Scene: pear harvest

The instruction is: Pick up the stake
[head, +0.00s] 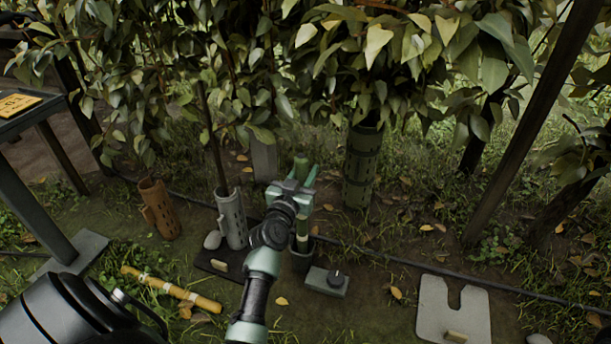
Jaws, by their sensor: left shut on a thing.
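A slim green stake (302,231) stands upright in a dark square holder (302,260) on the ground, near the middle of the head view. My left gripper (302,173) is shut on the stake near its upper end. The stake's top shows between the fingers, and the gripper and wrist hide part of its length. The stake's lower end is hidden in the holder. My right gripper is not in view.
Leafy branches hang low behind the gripper. A grey perforated sleeve (232,219), a brown sleeve (159,208) and a green trunk guard (362,168) stand nearby. A yellow banded pole (171,289), a grey block (327,281) and a notched plate (453,312) lie in front.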

